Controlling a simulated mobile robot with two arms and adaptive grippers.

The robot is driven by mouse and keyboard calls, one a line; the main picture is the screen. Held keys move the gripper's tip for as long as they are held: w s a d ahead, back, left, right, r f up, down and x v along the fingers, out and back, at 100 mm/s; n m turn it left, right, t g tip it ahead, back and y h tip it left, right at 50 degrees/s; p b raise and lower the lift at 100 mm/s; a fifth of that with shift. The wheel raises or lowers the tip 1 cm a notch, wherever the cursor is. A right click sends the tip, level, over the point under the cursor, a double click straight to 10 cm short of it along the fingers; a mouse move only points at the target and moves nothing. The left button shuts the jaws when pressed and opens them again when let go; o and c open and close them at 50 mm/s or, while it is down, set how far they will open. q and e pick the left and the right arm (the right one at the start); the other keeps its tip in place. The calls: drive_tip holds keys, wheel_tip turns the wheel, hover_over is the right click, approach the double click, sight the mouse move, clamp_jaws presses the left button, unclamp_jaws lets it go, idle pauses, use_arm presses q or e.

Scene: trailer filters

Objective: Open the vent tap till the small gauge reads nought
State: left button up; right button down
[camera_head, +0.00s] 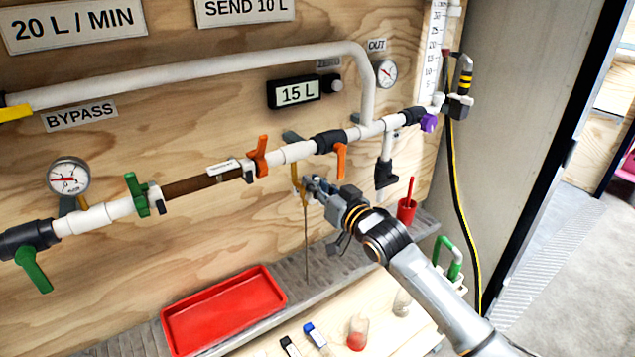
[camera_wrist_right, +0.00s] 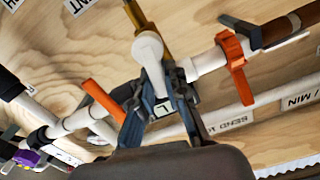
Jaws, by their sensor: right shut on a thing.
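My right gripper (camera_head: 318,187) reaches the pipe run from the lower right. In the right wrist view its fingers (camera_wrist_right: 164,80) are closed around the end of a small white lever (camera_wrist_right: 149,50) on a brass fitting (camera_wrist_right: 155,38), which looks like the vent tap. The brass fitting (camera_head: 296,172) hangs below the pipe in the head view, partly hidden by the gripper; a thin brown line runs straight down from it. A small round gauge (camera_head: 386,73) sits beside the OUT label; a larger-looking gauge (camera_head: 68,178) is at far left. Neither reading is legible. My left gripper is not in view.
Orange handles (camera_head: 259,157) and (camera_head: 341,160) flank the fitting on the white pipe. Green handles (camera_head: 137,194) are at left, and a purple cap (camera_head: 428,123) is at right. A red tray (camera_head: 224,308) and a red cup (camera_head: 407,211) stand below.

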idle(0.3)
drive_tip(key=c, duration=1.3)
unclamp_jaws()
drive_tip(key=v, duration=1.2)
